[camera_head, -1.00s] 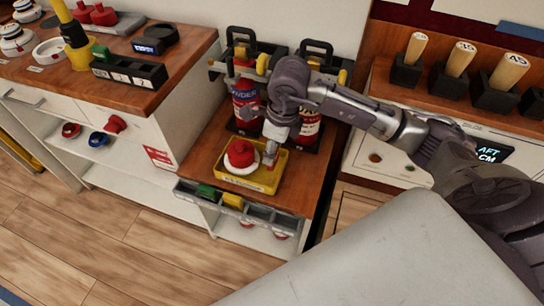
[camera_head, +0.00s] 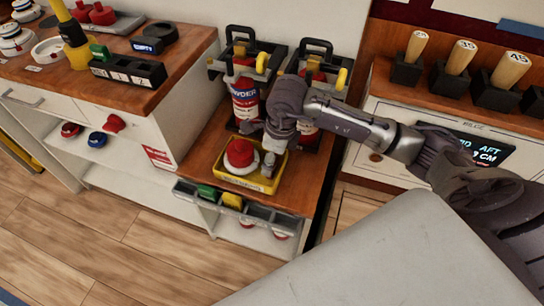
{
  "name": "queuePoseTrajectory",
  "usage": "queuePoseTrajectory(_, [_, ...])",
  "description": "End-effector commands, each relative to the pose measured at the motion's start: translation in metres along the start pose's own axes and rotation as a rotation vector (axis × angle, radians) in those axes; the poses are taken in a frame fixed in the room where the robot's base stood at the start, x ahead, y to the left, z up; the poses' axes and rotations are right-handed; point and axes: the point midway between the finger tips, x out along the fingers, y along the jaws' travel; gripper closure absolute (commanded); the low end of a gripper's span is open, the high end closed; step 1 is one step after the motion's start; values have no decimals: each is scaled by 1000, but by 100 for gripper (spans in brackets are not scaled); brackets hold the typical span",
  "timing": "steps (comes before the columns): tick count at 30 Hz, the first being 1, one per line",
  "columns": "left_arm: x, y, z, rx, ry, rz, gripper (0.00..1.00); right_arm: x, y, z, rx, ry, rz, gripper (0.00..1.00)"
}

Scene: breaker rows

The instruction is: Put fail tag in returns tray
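The yellow tray (camera_head: 233,179) sits on the wooden top of the low cabinet, with a red dome-shaped piece on a white base (camera_head: 240,155) in it. Lettering on its front is too small to read; it may be the returns tray. My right gripper (camera_head: 268,170) points down over the tray's right side, beside the red dome. Its fingers are small and partly blurred, so I cannot tell whether they are open or hold anything. I cannot make out a fail tag. My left gripper is not in view.
A grey rack (camera_head: 262,213) on the cabinet's front edge holds a green piece (camera_head: 206,192) and a yellow piece (camera_head: 232,201). A cluttered wooden counter (camera_head: 175,75) is at left.

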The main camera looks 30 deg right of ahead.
Motion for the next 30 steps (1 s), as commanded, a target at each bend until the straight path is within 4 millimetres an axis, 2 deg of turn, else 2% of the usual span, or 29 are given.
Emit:
queuePoseTrajectory(14, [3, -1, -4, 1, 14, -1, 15, -5, 0, 1, 0, -1, 0, 24])
queuePoseTrajectory(24, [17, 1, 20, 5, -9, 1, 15, -78, -1, 1, -1, -4, -5, 24])
queuePoseTrajectory(30, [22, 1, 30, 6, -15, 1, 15, -110, -1, 1, 0, -2, -2, 24])
